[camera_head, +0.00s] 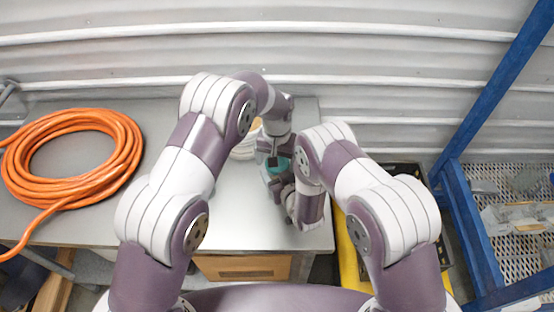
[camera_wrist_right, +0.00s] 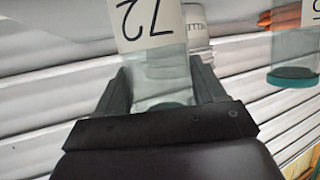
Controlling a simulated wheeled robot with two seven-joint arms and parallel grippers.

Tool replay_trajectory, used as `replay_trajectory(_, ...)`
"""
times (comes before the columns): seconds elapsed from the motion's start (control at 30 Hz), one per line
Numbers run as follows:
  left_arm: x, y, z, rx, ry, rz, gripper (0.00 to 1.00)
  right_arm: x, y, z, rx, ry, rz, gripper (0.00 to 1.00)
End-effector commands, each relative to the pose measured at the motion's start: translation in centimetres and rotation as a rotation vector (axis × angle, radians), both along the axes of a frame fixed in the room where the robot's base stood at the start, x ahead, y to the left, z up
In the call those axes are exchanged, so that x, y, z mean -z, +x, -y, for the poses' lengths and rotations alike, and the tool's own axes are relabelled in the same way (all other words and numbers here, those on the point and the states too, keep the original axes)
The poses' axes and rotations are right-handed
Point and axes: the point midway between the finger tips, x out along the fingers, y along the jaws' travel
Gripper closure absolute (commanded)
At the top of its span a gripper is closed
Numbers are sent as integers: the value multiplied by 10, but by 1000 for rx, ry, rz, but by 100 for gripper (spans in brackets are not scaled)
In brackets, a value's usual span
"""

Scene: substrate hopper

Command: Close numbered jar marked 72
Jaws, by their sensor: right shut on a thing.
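The jar marked 72 (camera_wrist_right: 158,62) is clear, with a white label whose number appears upside down in the right wrist view. It sits between the fingers of my right gripper (camera_wrist_right: 160,90), which is shut on it. Its top is cut off by the frame edge. In the head view my right gripper (camera_head: 284,186) is low over the table's right part, beside a teal and clear piece (camera_head: 268,172), mostly hidden by the arms. My left gripper (camera_head: 273,152) is just behind it, pointing down; its fingers are too small to tell open or shut.
Another clear jar (camera_wrist_right: 296,50) with a teal end shows at right in the wrist view. A whitish round container (camera_head: 243,150) stands behind my left forearm. An orange hose coil (camera_head: 130,150) lies on the grey table (camera_head: 245,228) at left. The table's front middle is clear.

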Motion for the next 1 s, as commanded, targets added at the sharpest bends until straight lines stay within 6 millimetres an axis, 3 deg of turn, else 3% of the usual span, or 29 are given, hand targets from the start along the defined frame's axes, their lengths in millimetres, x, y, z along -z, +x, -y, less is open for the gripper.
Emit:
replay_trajectory(0.23,-5,-1,2,0,-2,-2,2,0,0,-1,-4,-1,-1,100)
replay_trajectory(0.53,-43,-1,2,0,-2,0,2,1,0,-1,-3,0,-1,100)
replay_trajectory(0.77,-45,-1,1,0,-1,-1,2,0,0,-1,-3,0,-1,100)
replay_trajectory(0.8,-46,-1,1,-2,-1,-1,6,0,0,-1,-3,0,-1,100)
replay_trajectory(1.0,-75,0,1,-231,-3,1,6,1,0,-1,-2,-1,-1,100)
